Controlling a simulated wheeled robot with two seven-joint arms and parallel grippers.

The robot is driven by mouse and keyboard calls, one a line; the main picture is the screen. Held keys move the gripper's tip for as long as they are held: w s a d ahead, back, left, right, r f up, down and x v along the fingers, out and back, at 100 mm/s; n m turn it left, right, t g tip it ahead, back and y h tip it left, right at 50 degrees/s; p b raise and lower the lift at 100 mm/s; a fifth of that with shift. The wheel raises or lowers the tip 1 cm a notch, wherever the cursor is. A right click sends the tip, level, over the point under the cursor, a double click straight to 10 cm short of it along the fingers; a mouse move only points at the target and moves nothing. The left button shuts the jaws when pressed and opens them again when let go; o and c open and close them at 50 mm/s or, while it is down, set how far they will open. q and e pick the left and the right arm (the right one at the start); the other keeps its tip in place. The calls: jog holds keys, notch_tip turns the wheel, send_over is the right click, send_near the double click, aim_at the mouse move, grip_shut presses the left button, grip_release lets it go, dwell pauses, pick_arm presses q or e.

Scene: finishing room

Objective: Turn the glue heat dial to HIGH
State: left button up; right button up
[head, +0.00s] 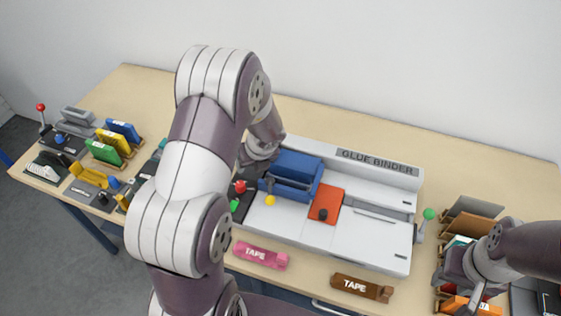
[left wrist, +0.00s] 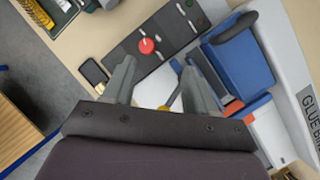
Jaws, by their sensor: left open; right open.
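A red round knob (left wrist: 147,46) stands on a dark control panel (left wrist: 125,55) at the left end of the glue binder; I cannot read a dial label or setting. In the head view, a red knob (head: 240,186) shows beside my arm. My left gripper (left wrist: 158,66) is open and empty, its fingers spread over the area just below the panel in the wrist view, apart from the knob. In the head view its fingers are largely hidden by my arm. My right gripper (head: 468,285) is open at the far right, over a rack of folders.
The white glue binder (head: 385,237) carries a blue clamp block (head: 292,172), a yellow-knobbed lever (head: 270,199) and a red plate (head: 330,198) with a black knob. Pink tape (head: 261,255) and brown tape (head: 361,288) lie in front. Coloured holders (head: 108,148) stand left.

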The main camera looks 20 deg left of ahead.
aim_at(240, 184)
pick_arm(q)
jog(key=a+f+n, duration=0.1)
jog(key=f, duration=0.2)
jog(key=a+f+n, duration=0.1)
jog(key=f+n, duration=0.1)
jog(key=f, duration=0.2)
jog(key=a+f+n+g, duration=0.1)
jog(key=a+f+n, duration=0.1)
jog(key=f, duration=0.2)
jog(key=shift+s+a, duration=0.1)
jog(key=shift+s, duration=0.2)
jog(key=shift+w+a+f, duration=0.1)
pick_arm(e)
jog(key=shift+s+d, duration=0.25)
jog(key=shift+s, duration=0.1)
pick_arm(q)
jog(key=c, duration=1)
